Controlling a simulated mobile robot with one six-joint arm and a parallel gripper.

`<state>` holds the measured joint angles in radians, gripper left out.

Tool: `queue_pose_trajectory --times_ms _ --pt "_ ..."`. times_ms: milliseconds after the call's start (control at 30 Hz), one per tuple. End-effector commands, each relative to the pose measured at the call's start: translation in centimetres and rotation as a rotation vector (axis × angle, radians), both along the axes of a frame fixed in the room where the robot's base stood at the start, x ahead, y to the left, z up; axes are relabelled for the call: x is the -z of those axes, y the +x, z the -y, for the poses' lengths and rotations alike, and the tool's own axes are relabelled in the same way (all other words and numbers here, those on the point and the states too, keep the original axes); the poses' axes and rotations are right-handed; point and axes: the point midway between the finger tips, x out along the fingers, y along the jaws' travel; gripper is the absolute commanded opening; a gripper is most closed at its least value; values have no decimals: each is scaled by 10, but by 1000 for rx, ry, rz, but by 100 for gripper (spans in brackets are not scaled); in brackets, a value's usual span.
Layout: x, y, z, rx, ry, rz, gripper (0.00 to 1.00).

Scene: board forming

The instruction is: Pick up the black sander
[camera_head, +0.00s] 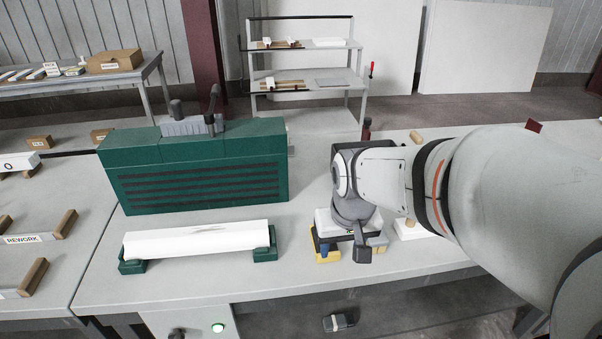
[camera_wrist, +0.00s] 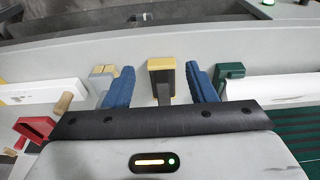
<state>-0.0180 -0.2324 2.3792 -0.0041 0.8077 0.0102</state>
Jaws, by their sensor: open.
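The black sander (camera_wrist: 161,80), a dark block with yellow parts, lies on the bench in the wrist view. In the head view only a yellow part of it (camera_head: 328,257) shows below my gripper, and the rest is hidden. My gripper (camera_wrist: 160,72) is open, and its two blue fingers stand on either side of the sander, with gaps between. In the head view my gripper (camera_head: 346,248) points down over the bench near its front edge. Whether the fingertips are level with the sander cannot be told.
A white board (camera_head: 197,240) rests in green cradles (camera_head: 132,266) to the left. A green forming block (camera_head: 195,170) stands behind it. A red clamp (camera_wrist: 35,128) and a white piece (camera_wrist: 40,92) lie farther left.

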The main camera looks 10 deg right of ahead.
Motion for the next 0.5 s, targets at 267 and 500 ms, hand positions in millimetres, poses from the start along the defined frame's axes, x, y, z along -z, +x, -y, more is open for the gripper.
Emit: queue_pose_trajectory --times_ms 267,500 --pt "-2 87 -2 4 1 -53 51" --pt "15 119 -3 5 1 -67 51"
